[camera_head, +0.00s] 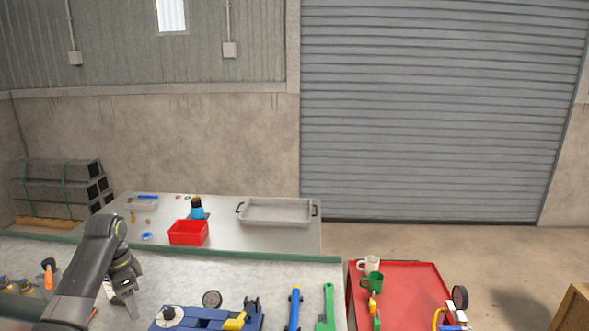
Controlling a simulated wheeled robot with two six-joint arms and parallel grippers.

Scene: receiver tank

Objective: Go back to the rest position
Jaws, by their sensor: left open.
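My left arm comes in from the lower left. Its gripper (128,303) hangs down over the grey worktable (270,270), left of the blue tool with the yellow part (205,319). The gripper is open, and I see nothing between its fingers. My right gripper is not in view.
Blue (295,308) and green (327,308) tools lie on the near table. A red cart (412,285) with a white mug (369,263) and a green mug (372,281) stands right. The far table holds a red bin (188,233) and grey tray (277,212).

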